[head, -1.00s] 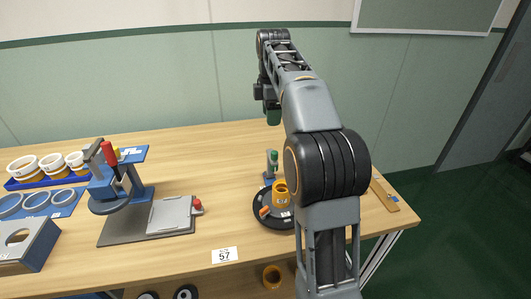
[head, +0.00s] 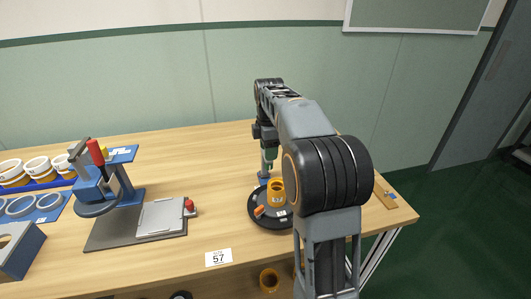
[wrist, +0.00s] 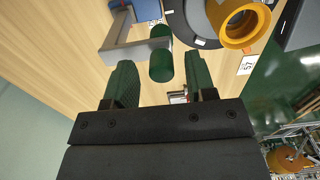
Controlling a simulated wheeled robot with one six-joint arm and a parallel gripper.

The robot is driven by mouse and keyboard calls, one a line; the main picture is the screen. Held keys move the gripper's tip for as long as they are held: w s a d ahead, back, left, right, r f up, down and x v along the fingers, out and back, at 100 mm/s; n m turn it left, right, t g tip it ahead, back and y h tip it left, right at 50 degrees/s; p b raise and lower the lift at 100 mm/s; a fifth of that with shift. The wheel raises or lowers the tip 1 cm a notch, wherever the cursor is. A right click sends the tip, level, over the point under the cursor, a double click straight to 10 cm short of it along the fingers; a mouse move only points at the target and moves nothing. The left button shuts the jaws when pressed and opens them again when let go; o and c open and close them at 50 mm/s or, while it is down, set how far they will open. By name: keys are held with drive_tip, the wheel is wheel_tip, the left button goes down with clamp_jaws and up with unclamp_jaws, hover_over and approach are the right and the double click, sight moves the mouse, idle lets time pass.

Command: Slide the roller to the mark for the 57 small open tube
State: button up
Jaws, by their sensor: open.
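My gripper (wrist: 159,72) is open, with green fingers pointing at a green upright cylinder (wrist: 161,58) beside a grey bracket (wrist: 130,48). The cylinder appears between the fingertips, with a gap on each side; I cannot tell how deep it sits. It looks like the roller's handle. In the head view my gripper (head: 268,160) is low behind the black round base (head: 266,221) and largely hides the handle. An orange open tube (head: 276,193) stands on that base; it also shows in the wrist view (wrist: 238,22). White marks lie on the base; their writing is unreadable.
A 57 card (head: 218,257) lies at the table's front edge. A blue press (head: 97,190) with a red handle and a grey plate (head: 160,218) stand left. White-and-orange cups (head: 37,166) and blue rings (head: 48,201) are farther left.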

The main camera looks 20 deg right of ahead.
drive_tip(key=shift+f, duration=0.35)
clamp_jaws()
idle(0.3)
